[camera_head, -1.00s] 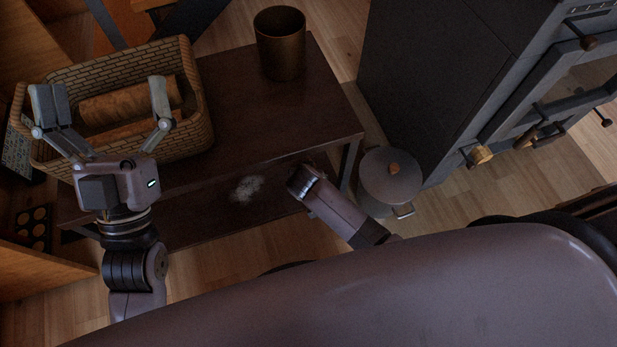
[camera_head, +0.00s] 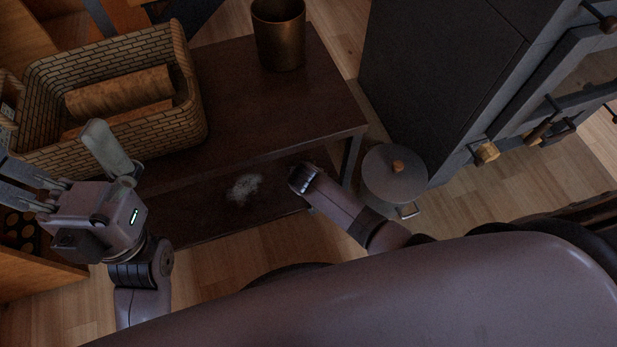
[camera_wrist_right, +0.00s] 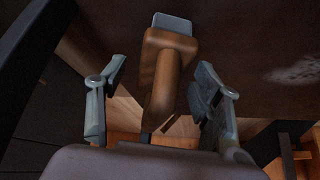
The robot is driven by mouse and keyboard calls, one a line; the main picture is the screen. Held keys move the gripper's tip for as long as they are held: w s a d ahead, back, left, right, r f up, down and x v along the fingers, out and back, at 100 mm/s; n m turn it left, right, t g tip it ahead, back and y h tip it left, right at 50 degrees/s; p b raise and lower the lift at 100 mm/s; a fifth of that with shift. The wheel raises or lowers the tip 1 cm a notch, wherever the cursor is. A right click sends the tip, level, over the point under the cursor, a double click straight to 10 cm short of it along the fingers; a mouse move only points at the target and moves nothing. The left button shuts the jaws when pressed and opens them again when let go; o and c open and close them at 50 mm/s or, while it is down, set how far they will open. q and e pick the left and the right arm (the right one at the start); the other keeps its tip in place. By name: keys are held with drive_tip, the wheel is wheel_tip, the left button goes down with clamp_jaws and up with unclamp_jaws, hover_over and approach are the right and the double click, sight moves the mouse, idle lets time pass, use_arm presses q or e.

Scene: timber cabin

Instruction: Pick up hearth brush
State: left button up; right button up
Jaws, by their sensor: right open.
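The hearth brush (camera_wrist_right: 162,85) shows in the right wrist view as a brown wooden handle and block with a pale grey end. It lies between the two fingers of my right gripper (camera_wrist_right: 161,68), which is open, with a gap on each side. In the head view my right arm reaches under the dark table (camera_head: 300,125); its fingers and the brush are hidden there. My left gripper (camera_head: 50,150) is open and empty, in front of the woven basket (camera_head: 190,110) at the left.
The basket holds logs (camera_head: 120,92). A bronze pot (camera_head: 279,38) stands on the table. A lidded grey pot (camera_head: 394,178) stands on the floor right of my right arm, near the dark stove (camera_head: 440,75). A whitish patch (camera_head: 243,187) marks the lower shelf.

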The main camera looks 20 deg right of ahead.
drive_tip(key=shift+w+f, duration=0.15)
drive_tip(key=shift+f, duration=0.1)
drive_tip(key=shift+r, duration=0.1)
drive_tip(key=c, duration=1.4)
drive_tip(key=shift+r, duration=0.1)
